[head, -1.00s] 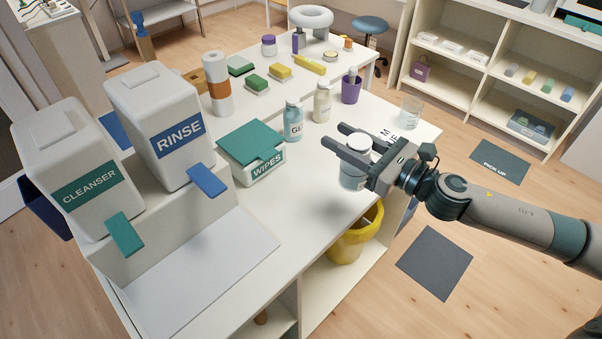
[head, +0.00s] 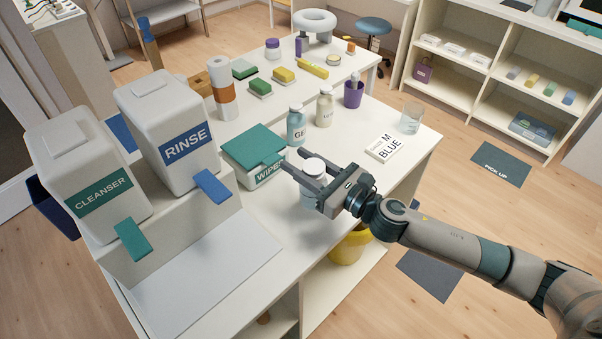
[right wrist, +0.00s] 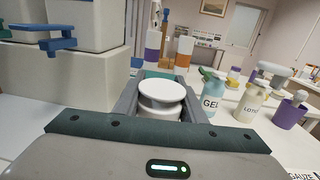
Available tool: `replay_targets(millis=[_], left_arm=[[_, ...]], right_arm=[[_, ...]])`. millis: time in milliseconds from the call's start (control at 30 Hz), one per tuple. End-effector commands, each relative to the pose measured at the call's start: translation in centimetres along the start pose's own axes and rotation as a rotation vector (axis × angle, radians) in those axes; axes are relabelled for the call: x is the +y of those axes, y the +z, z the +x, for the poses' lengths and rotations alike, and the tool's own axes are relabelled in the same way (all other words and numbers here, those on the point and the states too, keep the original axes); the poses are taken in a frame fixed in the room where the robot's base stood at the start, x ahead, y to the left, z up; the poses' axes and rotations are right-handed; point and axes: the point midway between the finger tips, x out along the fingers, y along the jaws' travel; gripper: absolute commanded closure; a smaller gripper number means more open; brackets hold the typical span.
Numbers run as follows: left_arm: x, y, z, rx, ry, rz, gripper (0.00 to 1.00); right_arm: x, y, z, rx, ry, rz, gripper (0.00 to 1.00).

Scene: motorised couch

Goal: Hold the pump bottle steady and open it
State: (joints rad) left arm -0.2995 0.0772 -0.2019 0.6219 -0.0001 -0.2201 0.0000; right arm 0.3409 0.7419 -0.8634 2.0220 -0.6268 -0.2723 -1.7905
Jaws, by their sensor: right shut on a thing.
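My right gripper (head: 303,188) is shut on a white-lidded jar (head: 313,168) with a pale clear body, upright over the front part of the white table. In the right wrist view the jar's round white lid (right wrist: 162,91) sits between the two fingers, with the lid on. I cannot tell if its base touches the table. A blue GEL bottle (head: 296,127) and a cream lotion bottle (head: 324,107) stand upright behind it, both closed and apart from the gripper. I cannot tell which one is the pump bottle. My left gripper is not in view.
The WIPES box (head: 265,173) is just left of the gripper. Large RINSE (head: 165,120) and CLEANSER (head: 85,170) dispensers stand at the left. The table between is clear.

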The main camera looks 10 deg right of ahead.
Motion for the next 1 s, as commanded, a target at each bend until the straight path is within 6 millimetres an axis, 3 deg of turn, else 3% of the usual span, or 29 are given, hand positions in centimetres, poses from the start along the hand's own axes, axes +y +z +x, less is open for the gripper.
replay_targets(millis=[433, 900, 933, 1000], left_arm=[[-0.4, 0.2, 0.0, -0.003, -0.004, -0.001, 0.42], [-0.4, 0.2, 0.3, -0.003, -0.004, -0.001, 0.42], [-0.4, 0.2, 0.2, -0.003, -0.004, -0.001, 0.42], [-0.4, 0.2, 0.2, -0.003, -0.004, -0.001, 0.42]], right_arm=[[0.0, -3.7, 0.0, 0.0, -0.002, 0.004, 1.0], [0.0, -4.3, -0.1, -0.001, 0.0, 0.0, 1.0], [0.0, -4.3, -0.1, 0.0, 0.0, 0.0, 0.58], [0.0, -4.2, -0.1, 0.0, 0.0, 0.0, 0.43]])
